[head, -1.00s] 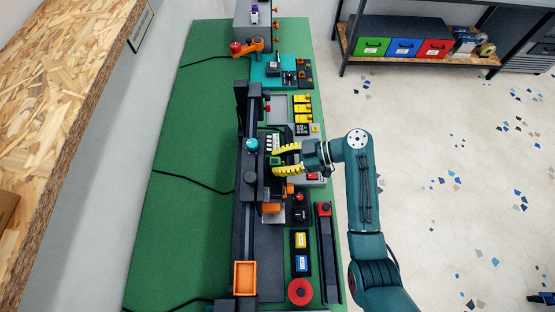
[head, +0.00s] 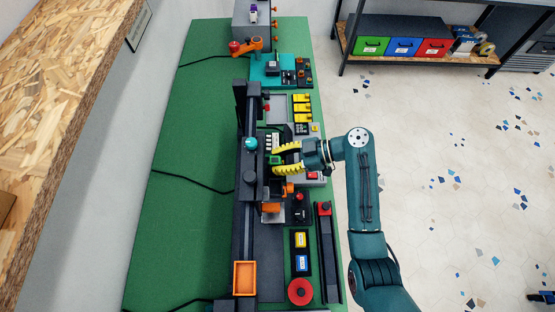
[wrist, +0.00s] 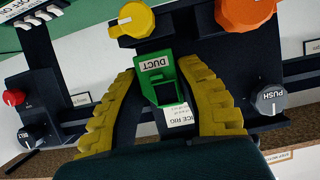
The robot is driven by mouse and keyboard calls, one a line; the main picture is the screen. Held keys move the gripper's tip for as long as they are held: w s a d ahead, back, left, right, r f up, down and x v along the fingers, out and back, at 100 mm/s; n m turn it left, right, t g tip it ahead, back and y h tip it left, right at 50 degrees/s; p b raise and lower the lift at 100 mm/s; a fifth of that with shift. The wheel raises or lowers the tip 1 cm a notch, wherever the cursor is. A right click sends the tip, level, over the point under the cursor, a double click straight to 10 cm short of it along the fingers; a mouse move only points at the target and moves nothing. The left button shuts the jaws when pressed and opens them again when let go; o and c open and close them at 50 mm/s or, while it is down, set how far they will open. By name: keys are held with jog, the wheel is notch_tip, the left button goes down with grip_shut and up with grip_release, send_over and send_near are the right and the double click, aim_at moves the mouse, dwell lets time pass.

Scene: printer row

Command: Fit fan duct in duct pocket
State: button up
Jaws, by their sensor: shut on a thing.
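The fan duct is a small green block (wrist: 160,78) with a white label reading DUCT and a dark opening at its near end. It lies between the yellow-padded fingertips of my gripper (wrist: 157,72), which is shut on it. In the head view the duct (head: 275,160) is a small green patch at the tips of my gripper (head: 274,161), beside the dark printer carriage. I cannot make out the duct pocket apart from the dark parts around the duct, nor tell whether the duct is seated.
In the wrist view a yellow knob (wrist: 132,22), an orange knob (wrist: 245,12) and a grey PUSH knob (wrist: 272,98) surround the duct. A red button (wrist: 14,97) is at the left. In the head view an orange tray (head: 245,278) sits at the near end.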

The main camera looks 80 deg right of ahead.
jog(key=shift+f+b, duration=0.85)
jog(key=shift+f, duration=0.1)
jog(key=o, duration=0.9)
jog(key=v, duration=1.2)
jog(key=shift+d, duration=0.1)
